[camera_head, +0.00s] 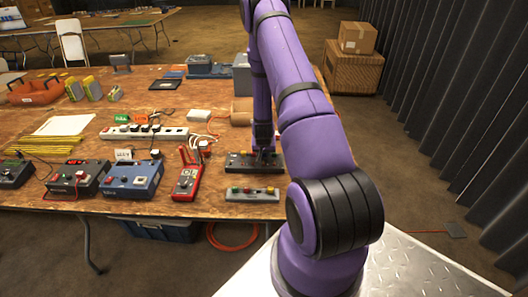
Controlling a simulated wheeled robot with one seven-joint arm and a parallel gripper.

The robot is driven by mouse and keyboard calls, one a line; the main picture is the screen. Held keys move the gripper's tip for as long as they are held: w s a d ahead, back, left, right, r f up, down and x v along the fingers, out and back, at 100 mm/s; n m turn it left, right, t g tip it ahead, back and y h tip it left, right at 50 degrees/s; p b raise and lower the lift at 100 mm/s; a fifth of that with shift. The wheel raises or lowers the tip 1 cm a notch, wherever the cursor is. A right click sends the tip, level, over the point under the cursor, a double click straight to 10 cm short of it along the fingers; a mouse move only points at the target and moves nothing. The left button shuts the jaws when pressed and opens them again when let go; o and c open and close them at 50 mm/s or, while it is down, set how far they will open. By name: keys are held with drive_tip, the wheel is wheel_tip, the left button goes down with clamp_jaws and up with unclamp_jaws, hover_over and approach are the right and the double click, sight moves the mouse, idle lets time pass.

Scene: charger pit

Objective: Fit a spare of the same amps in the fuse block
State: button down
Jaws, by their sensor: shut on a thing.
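A dark block (238,161), which looks like the fuse block, lies near the front right of the wooden table. My gripper (265,154) points down at the right part of this block. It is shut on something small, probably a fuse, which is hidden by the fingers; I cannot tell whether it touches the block.
Left of the block stand a red meter (186,182), a blue box (131,180) and a dark box (78,179). A white power strip (144,133) with plugs lies behind. Cartons (354,60) stand beyond the table. The floor right of my arm is mostly clear.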

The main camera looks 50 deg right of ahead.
drive_tip(key=c, duration=0.7)
unclamp_jaws()
drive_tip(key=shift+o, duration=0.5)
drive_tip(key=shift+r, duration=3.75)
